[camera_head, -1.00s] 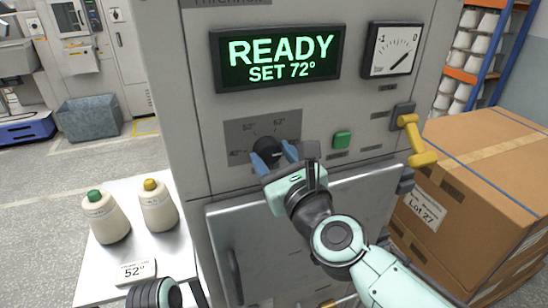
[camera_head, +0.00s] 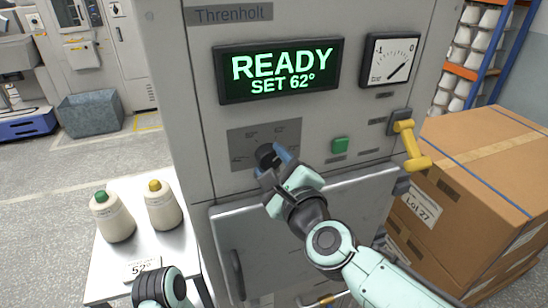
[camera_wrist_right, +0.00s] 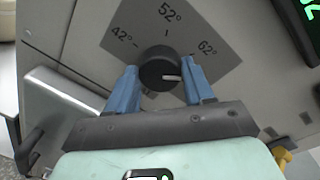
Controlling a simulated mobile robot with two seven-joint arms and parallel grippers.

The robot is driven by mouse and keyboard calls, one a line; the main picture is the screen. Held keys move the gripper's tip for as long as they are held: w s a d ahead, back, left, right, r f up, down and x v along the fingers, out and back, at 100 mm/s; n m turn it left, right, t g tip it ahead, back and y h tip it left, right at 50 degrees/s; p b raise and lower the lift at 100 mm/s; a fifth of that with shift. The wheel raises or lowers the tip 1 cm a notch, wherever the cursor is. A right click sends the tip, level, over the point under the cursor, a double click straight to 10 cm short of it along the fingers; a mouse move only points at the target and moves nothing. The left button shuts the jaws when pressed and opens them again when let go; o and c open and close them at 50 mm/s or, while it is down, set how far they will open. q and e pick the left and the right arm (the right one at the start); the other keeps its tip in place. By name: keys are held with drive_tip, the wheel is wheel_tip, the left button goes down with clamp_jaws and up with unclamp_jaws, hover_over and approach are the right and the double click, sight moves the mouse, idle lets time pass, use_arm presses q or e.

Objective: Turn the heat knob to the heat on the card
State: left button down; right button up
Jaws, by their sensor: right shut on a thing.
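The heat knob (camera_head: 267,157) is a round black dial on a grey panel of the machine. It also shows in the right wrist view (camera_wrist_right: 158,62), where its white mark points right and the labels 42°, 52° and 62° are readable. My right gripper (camera_head: 275,158) is shut on the knob, one blue finger on each side; the fingers (camera_wrist_right: 160,82) show in the wrist view too. The display (camera_head: 280,68) reads READY, SET 62°. The card (camera_head: 142,268) on the white table reads 52°; my left arm partly overlaps its lower edge. My left gripper's fingers are not visible.
Two cones with green (camera_head: 113,218) and yellow (camera_head: 162,207) tops stand behind the card. A green button (camera_head: 340,145) and a yellow-handled lever (camera_head: 411,146) are right of the knob. Cardboard boxes (camera_head: 490,160) stand at the right.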

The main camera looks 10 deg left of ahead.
drive_tip(key=n+p, duration=0.2)
drive_tip(key=n, duration=0.2)
drive_tip(key=shift+a, duration=0.1)
drive_tip(key=n+p, duration=0.2)
drive_tip(key=n, duration=0.1)
drive_tip(key=shift+n+h, duration=0.3)
drive_tip(key=shift+n, duration=0.1)
drive_tip(key=n+p, duration=0.2)
drive_tip(key=n, duration=0.2)
drive_tip(key=shift+s+f+t, duration=0.1)
drive_tip(key=shift+t, duration=0.2)
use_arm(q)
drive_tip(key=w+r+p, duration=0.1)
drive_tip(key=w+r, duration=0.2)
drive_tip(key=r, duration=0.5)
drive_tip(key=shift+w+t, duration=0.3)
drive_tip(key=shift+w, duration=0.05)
use_arm(e)
drive_tip(key=shift+f+n+h, duration=0.1)
drive_tip(key=shift+n+h, duration=0.2)
drive_tip(key=shift+n, duration=1.3)
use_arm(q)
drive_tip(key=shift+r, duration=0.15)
use_arm(e)
drive_tip(key=o, duration=1)
